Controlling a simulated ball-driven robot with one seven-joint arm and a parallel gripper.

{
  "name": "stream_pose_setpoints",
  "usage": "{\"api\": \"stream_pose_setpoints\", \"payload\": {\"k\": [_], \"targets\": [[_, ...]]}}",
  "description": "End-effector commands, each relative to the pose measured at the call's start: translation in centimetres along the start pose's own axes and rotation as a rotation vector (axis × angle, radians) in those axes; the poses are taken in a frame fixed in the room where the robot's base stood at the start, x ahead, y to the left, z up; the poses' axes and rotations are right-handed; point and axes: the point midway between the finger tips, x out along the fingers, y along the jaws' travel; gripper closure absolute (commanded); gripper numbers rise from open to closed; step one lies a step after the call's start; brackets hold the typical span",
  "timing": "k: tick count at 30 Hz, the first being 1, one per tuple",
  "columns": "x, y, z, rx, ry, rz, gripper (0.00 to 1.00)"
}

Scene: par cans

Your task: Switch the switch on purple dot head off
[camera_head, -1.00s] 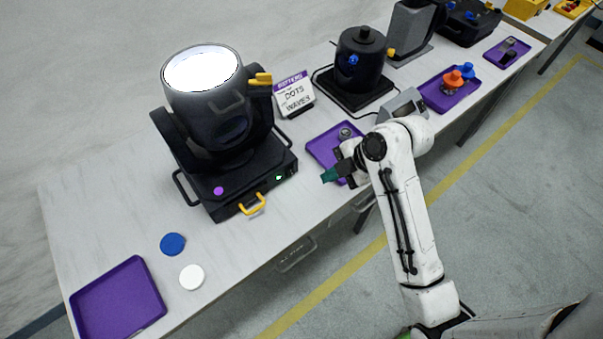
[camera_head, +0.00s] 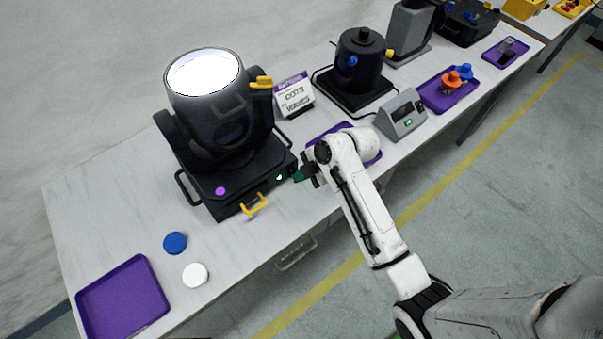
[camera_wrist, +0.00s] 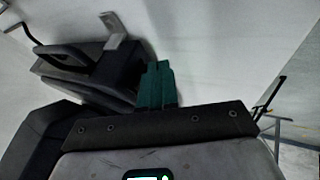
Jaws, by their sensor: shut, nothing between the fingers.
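The head with the purple dot (camera_head: 220,190) is a large black moving-head light (camera_head: 214,118) at the left of the table, with its bright lens facing up. Its switch (camera_head: 279,177) is a small green-lit spot on the right part of the base's front side. My gripper (camera_head: 299,176) has green fingertips, is shut and empty, and is just right of the switch. Contact cannot be told. In the wrist view the shut green fingers (camera_wrist: 156,85) point toward the dark base of the head (camera_wrist: 85,65). The switch cannot be made out there.
A yellow handle (camera_head: 254,205) sticks out of the base's front, left of the switch. A sign (camera_head: 294,95) stands behind. A purple tray (camera_head: 372,140) is partly hidden by my arm, with a grey box with a display (camera_head: 402,117) to its right. Blue (camera_head: 175,243) and white discs (camera_head: 195,275) lie front left.

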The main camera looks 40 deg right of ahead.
Motion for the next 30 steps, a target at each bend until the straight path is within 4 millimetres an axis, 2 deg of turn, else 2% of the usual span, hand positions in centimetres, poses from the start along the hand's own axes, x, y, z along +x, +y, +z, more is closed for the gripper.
{"api": "stream_pose_setpoints", "payload": {"k": [10,30], "targets": [[0.8,-0.1,0.3,-0.022,0.012,0.055,1.0],[-1.0,1.0,-0.6,-0.024,0.013,0.062,1.0]]}}
